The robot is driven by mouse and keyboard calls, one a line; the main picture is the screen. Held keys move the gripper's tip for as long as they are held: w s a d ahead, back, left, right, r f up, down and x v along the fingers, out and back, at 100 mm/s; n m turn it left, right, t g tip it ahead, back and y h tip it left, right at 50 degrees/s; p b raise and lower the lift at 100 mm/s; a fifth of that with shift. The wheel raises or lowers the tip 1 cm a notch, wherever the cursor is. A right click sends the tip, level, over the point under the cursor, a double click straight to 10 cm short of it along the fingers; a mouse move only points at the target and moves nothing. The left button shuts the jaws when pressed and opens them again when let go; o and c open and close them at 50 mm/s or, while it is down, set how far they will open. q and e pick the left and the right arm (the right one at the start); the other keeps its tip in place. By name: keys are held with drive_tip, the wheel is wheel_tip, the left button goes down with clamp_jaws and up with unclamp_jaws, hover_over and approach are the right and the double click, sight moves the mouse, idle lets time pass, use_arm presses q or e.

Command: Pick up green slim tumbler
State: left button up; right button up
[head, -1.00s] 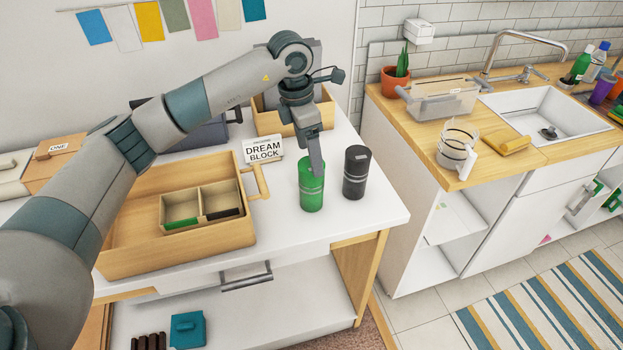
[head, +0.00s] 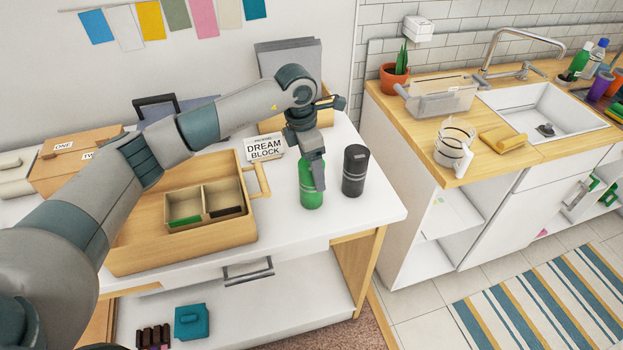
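The green slim tumbler (head: 310,198) stands upright on the white table, left of a similar black tumbler (head: 355,171). My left gripper (head: 317,172) points down at the green tumbler and overlaps its upper part in the head view. One finger shows in front of the tumbler's upper right side. The other finger is hidden, so I cannot tell whether the gripper is open around the tumbler or shut on it. My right gripper is not in view.
A wooden tray (head: 128,259) with a divided box (head: 203,206) lies left of the tumbler. A "DREAM BLOCK" sign (head: 265,148) stands behind it. A sink counter (head: 420,134) is further right.

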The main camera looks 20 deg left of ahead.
use_arm(q)
drive_tip(key=f+p, duration=0.1)
drive_tip(key=f, duration=0.2)
drive_tip(key=shift+d, duration=0.2)
drive_tip(key=shift+w, duration=0.1)
drive_tip(key=c, duration=1.3)
